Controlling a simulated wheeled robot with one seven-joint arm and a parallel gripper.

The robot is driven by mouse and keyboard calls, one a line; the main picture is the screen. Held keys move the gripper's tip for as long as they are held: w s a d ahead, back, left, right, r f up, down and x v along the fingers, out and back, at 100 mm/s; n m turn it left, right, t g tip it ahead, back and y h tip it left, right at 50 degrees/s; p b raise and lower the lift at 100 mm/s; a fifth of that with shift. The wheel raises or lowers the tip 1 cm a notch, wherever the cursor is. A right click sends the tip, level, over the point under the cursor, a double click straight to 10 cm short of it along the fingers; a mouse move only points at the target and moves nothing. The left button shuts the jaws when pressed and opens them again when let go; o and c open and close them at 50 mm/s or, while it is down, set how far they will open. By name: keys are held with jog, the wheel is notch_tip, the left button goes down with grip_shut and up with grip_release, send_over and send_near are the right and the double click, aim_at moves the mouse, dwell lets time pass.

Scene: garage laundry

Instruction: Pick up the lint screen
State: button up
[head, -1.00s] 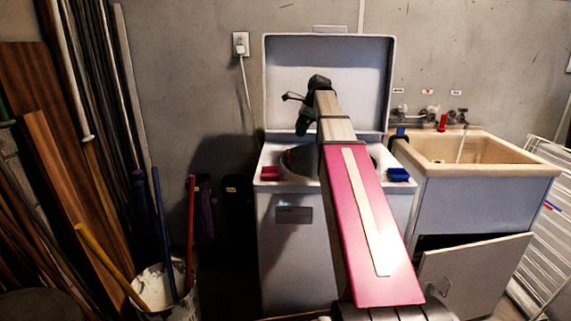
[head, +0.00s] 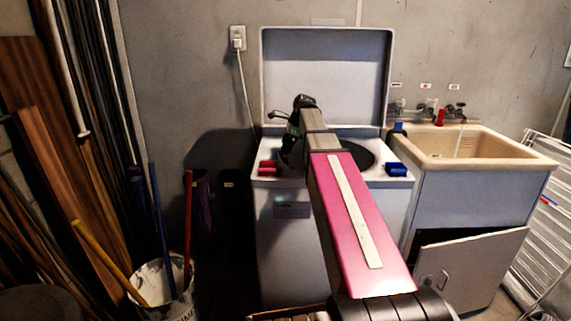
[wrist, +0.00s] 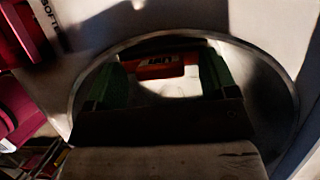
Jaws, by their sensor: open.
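The lint screen (wrist: 158,66) shows in the wrist view as a red piece with a partly shaded "LINT" label. It lies inside the round opening of the white top-loading washer (head: 290,240), near the rim. My gripper (wrist: 162,78) is open, its two green fingers apart. In the wrist view the red piece appears between the fingertips; I cannot tell whether they touch it. In the head view my gripper (head: 287,152) points down at the left side of the opening. The lint screen is hidden there, and its lower part is hidden in the wrist view.
The washer lid (head: 325,80) stands open behind my arm. A pink-red box (head: 267,168) sits on the washer's left top corner, and a blue box (head: 397,169) on the right. A utility sink (head: 470,150) stands to the right. A bucket (head: 160,285) with poles stands at left.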

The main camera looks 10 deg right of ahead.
jog(key=shift+f, duration=0.25)
jog(key=c, duration=1.2)
jog(key=shift+r, duration=0.1)
jog(key=shift+c, duration=0.2)
